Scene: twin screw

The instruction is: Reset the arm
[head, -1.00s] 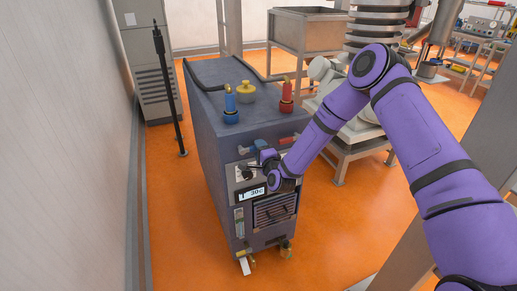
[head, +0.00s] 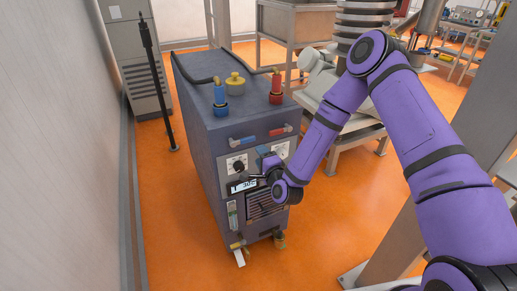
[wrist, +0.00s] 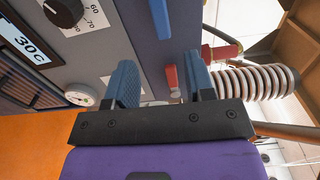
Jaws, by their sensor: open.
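My gripper (head: 264,157) is in front of the upper front panel of a dark grey machine (head: 190,120), just right of a black dial (head: 237,167). In the wrist view its two blue fingers (wrist: 162,80) are apart with nothing between them. The dial (wrist: 63,10) and a "30C" display (wrist: 30,42) show at the left of the wrist view. A blue handle (wrist: 160,18) and a red handle (wrist: 172,80) lie beyond the fingers. My purple arm reaches in from the right and hides part of the panel.
The machine's top carries a blue fitting (head: 220,97), a red fitting (head: 276,88) and a yellow cap (head: 235,84). A black pole (head: 158,85) stands behind left. A metal stand (head: 355,150) is to the right. Orange floor (head: 180,225) is clear at left.

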